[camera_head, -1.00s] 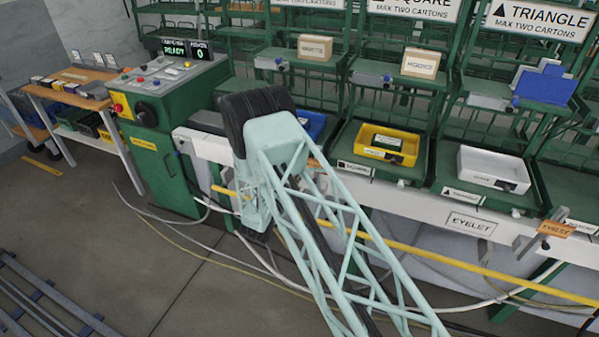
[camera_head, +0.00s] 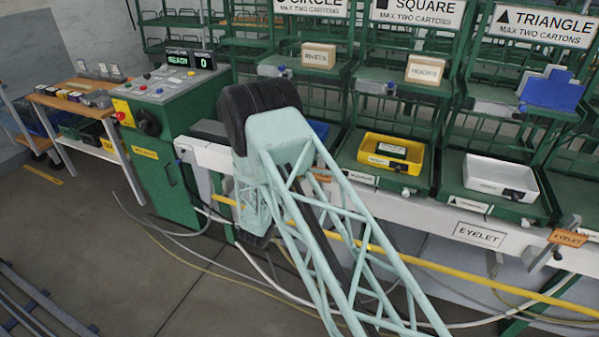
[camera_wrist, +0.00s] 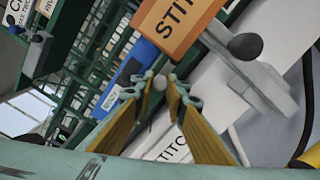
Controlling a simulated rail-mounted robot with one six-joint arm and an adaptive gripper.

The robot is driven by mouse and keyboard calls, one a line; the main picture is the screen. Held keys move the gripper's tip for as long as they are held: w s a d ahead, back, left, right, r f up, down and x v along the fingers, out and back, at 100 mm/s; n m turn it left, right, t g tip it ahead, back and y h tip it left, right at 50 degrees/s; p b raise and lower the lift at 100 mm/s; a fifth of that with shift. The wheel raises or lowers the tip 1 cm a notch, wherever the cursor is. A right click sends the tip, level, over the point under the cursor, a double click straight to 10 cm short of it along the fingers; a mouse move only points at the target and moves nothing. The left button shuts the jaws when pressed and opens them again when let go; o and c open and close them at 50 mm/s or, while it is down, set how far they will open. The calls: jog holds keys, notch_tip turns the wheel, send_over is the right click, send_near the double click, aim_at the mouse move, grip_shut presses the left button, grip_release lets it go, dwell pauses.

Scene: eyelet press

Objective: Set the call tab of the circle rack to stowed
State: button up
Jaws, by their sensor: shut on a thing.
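The circle rack's sign (camera_head: 311,7) shows at the top of the head view, its upper part cut off; it is also partly visible in the wrist view (camera_wrist: 19,11). The rack's blue bin (camera_head: 319,131) is mostly hidden behind my arm in the head view. In the wrist view my gripper (camera_wrist: 156,88) has its two fingertips closed about a small pale round knob (camera_wrist: 158,82), near the blue bin (camera_wrist: 124,80). I cannot tell whether this knob is the call tab. My arm hides the gripper in the head view.
An orange tag (camera_wrist: 176,24) and a dark knob (camera_wrist: 246,46) on a grey bracket are close to the fingers. A white label (camera_wrist: 168,146) is behind them. Yellow (camera_head: 391,153) and white (camera_head: 500,177) bins stand right; a control cabinet (camera_head: 165,110) stands left.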

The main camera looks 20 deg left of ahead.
jog(key=o, duration=0.9)
jog(key=shift+c, duration=0.2)
jog(key=shift+s, duration=0.15)
jog(key=s, duration=1.1)
jog(key=shift+s+a, duration=0.15)
jog(key=shift+s, duration=0.2)
jog(key=shift+r, duration=0.1)
